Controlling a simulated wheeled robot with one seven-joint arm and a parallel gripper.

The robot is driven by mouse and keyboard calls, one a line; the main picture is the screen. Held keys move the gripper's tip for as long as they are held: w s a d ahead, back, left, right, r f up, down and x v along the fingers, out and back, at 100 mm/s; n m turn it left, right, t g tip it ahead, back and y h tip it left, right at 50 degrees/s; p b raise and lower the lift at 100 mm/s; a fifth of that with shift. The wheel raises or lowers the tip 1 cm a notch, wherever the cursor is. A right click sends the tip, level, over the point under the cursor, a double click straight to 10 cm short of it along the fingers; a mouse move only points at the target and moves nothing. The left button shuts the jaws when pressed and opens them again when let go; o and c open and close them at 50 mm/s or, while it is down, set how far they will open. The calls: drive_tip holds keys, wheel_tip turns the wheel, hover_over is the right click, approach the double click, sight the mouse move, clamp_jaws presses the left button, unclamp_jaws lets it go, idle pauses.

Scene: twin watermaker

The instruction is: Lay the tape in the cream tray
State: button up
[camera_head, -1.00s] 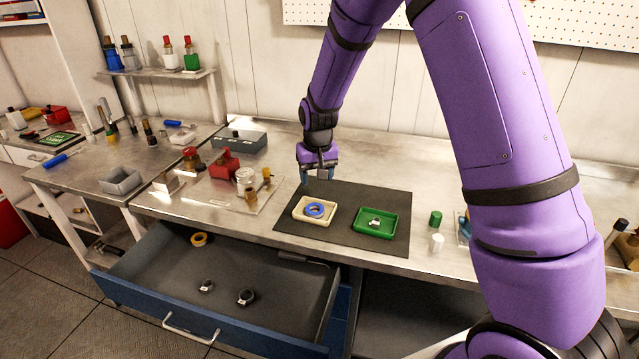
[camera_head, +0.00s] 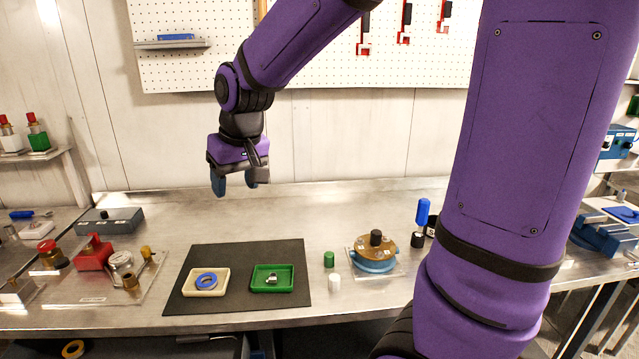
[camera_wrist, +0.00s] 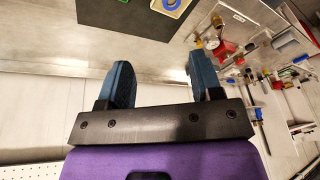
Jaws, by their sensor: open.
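A blue tape ring (camera_head: 206,281) lies flat inside the cream tray (camera_head: 204,294), on the left of a dark mat. The ring and part of the tray (camera_wrist: 178,12) also show at the top edge of the wrist view. My gripper (camera_head: 234,184) is open and empty, raised over the bench behind the mat and apart from both. In the wrist view its two blue fingers (camera_wrist: 161,80) are spread with nothing between them. A yellow ring (camera_head: 73,349) lies in the open drawer at the bottom left, partly cut off by the frame.
A green tray (camera_head: 272,290) holding a small metallic part sits right of the cream tray on the dark mat (camera_head: 238,308). A green cylinder (camera_head: 329,259), a white one (camera_head: 335,282) and a brass-and-blue fixture (camera_head: 375,254) stand farther right. The bench behind the mat is clear.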

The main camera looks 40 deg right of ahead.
drive_tip(key=s+d+r+t, duration=0.1)
drive_tip(key=s+r, duration=0.1)
drive_tip(key=s, duration=0.8)
drive_tip(key=s+d+r, duration=0.1)
drive_tip(key=s+r, duration=0.2)
drive_tip(key=s, duration=0.7)
drive_tip(key=shift+d+r+t+h, duration=0.2)
drive_tip(key=shift+d+t+h, duration=0.1)
drive_tip(key=shift+t, duration=0.1)
